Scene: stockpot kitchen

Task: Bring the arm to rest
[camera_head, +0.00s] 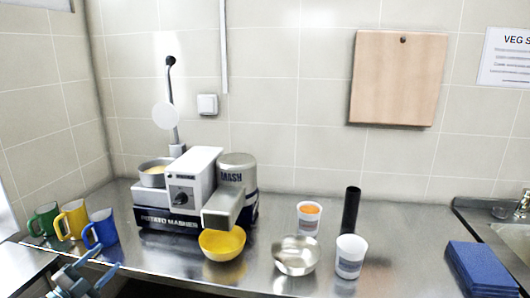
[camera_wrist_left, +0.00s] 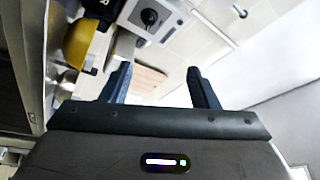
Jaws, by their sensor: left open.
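My left gripper (camera_head: 92,276) is at the bottom left of the head view, in front of the counter's front edge. Its two blue-grey fingers are spread apart with nothing between them. In the left wrist view the gripper (camera_wrist_left: 160,82) is also open and empty. A blue mug (camera_head: 102,228) stands on the counter just behind it, apart from the fingers as far as I can tell. My right gripper is in neither view.
A yellow mug (camera_head: 72,220) and a green mug (camera_head: 45,220) stand left. The potato masher machine (camera_head: 190,180) has a yellow bowl (camera_head: 222,244) in front. A metal bowl (camera_head: 296,256), white tubs (camera_head: 350,256) and blue cloths (camera_head: 480,268) are to the right.

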